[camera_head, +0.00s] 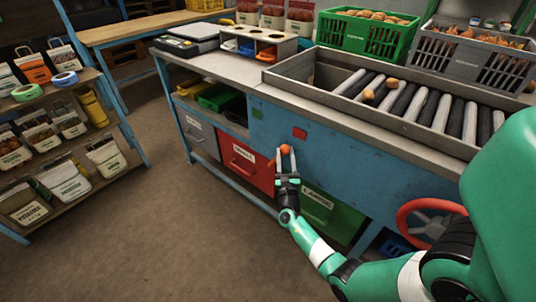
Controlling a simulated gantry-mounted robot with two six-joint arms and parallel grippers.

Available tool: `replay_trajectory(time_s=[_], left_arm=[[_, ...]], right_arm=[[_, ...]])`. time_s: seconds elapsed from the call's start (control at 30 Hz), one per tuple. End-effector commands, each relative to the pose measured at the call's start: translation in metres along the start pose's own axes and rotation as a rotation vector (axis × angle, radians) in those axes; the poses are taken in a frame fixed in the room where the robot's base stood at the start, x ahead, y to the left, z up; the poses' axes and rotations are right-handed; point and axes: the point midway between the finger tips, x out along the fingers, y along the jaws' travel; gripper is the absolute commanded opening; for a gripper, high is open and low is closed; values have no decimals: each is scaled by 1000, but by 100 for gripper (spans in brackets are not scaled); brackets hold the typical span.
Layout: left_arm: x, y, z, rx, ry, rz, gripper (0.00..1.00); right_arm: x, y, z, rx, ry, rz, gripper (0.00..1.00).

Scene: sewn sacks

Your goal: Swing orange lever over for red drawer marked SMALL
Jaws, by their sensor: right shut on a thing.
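The red drawer (238,161) with a white label is set in the blue bench front, left of the green drawer (325,210). The orange lever (285,149) has a round orange knob and sits on the blue panel just right of the red drawer. My right gripper (286,157) comes up from the lower right, with its two fingers shut on the lever's orange knob. The gripper partly hides the lever and the drawer's right edge. My left gripper is not in view.
A red handwheel (430,222) is on the bench front at right. A roller tray (400,100) with a few potatoes lies on top. A shelf (75,155) of sacks stands at left. The floor (150,235) between is clear.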

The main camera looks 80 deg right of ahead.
Motion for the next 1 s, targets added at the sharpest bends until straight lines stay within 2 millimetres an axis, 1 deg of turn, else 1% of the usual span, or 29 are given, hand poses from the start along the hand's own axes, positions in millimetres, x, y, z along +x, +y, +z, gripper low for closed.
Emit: replay_trajectory(time_s=[0.03,0.1,0.33,0.37,0.4,0.43,0.67,0.77,0.87,0.97,1.0], left_arm=[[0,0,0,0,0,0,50],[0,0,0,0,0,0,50],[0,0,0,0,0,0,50],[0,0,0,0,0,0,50],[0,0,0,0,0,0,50],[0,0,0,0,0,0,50],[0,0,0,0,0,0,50],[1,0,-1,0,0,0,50],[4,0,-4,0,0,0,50],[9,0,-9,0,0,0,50],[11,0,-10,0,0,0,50]], right_arm=[[-1,-5,-3,4,-1,-7,0],[-2,-7,-3,8,-5,-10,0],[-2,-6,-3,11,-4,-10,0],[-2,-6,-3,12,-4,-10,47],[-2,-6,-3,11,-4,-10,55],[-1,-6,-3,11,-5,-10,57],[-1,-6,-2,10,-6,-9,57],[-4,-6,-2,10,-5,-8,57],[-16,-5,-1,9,-3,-7,57],[-37,-5,0,9,-2,-4,57],[-47,-5,-1,8,-1,-3,57]])
